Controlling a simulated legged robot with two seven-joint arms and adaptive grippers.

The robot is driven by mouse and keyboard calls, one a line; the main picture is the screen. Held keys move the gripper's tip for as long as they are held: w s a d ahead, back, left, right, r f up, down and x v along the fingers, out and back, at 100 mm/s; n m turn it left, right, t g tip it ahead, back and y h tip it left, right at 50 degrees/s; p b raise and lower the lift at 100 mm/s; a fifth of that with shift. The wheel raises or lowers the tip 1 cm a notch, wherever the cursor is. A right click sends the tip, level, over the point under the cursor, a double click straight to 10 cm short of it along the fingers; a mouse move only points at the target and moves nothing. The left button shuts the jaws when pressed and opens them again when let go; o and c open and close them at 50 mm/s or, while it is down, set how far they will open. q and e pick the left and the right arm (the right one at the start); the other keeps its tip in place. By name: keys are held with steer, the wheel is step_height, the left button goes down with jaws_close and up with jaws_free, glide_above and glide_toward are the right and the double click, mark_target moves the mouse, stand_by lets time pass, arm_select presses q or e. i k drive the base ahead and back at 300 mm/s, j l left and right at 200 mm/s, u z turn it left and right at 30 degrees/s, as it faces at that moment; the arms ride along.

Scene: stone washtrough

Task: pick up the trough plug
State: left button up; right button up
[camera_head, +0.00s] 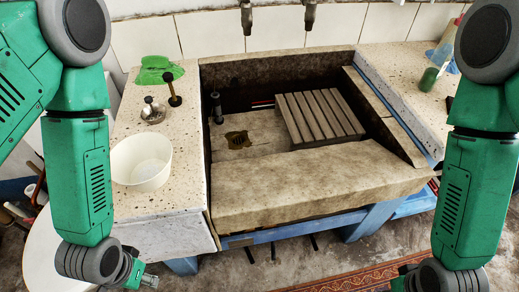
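The stone trough (310,185) stands in the middle of the head view, with a dark, rusty drain patch (238,140) on its floor. I cannot tell for certain which thing is the trough plug. Candidates on the left ledge are a small metal piece with a dark knob (152,110) and an upright dark stick with a knobbed top (173,91). A dark upright cylinder (217,108) stands at the trough's left inner wall. My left gripper (148,281) is at the bottom edge, low and in front of the left ledge, away from these things; its fingers are too small to read. My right gripper is out of frame.
A white bowl (142,162) and a green cloth (158,69) are on the left ledge (188,150). A slatted wooden board (319,116) lies in the trough. Two taps (246,17) hang above. A green bottle (429,79) stands on the right ledge.

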mark_target(175, 102)
steer(key=l+u, duration=0.1)
steer(key=u, duration=0.6)
steer(key=k+l+u, duration=0.1)
steer(key=u, duration=0.25)
